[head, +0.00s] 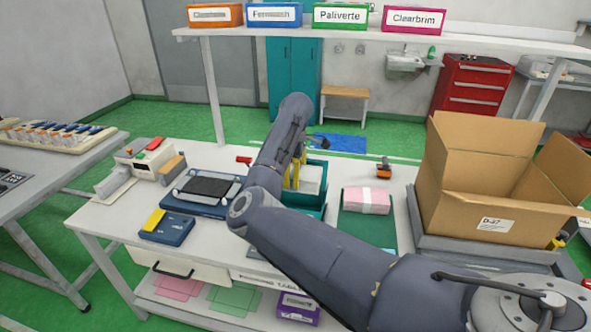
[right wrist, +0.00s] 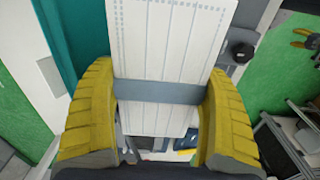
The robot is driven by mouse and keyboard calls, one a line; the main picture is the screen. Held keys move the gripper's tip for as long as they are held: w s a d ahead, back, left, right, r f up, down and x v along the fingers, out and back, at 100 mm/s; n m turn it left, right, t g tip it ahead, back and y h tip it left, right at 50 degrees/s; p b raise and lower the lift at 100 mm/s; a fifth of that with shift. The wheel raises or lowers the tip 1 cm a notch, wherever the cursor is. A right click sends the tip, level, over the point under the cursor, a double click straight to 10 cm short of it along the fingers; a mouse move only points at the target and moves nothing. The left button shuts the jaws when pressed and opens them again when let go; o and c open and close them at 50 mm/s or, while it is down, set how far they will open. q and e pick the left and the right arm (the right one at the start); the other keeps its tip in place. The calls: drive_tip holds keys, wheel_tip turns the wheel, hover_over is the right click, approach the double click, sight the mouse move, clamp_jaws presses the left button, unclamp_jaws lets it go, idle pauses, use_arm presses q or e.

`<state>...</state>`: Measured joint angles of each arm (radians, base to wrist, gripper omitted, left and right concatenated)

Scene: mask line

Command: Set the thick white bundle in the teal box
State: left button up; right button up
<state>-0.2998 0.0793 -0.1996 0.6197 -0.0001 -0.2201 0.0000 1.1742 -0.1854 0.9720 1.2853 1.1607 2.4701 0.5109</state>
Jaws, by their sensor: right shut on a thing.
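The thick white bundle (right wrist: 165,35) has a grey band around its middle and fills the centre of the right wrist view. My right gripper (right wrist: 158,110) is shut on it, one yellow finger against each side at the band. In the head view the right gripper (head: 294,174) reaches down at the teal box (head: 317,211), and the white bundle (head: 311,178) shows beside the fingers, within the outline of the box's opening. My arm hides part of the box and bundle. I cannot tell whether the bundle touches the box floor. My left gripper is not in view.
A pink banded bundle (head: 366,201) lies on a dark green mat (head: 368,232) right of the box. A large open cardboard box (head: 470,195) stands farther right. A blue scale-like device (head: 200,191) and a blue-and-yellow item (head: 166,227) lie to the left.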

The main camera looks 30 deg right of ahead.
wheel_tip(320, 180, down, 7)
drive_tip(key=shift+r, duration=0.2)
idle(0.6)
idle(0.5)
drive_tip(key=o, duration=1.1)
drive_tip(key=shift+o, duration=0.2)
drive_tip(key=shift+r, duration=3.45)
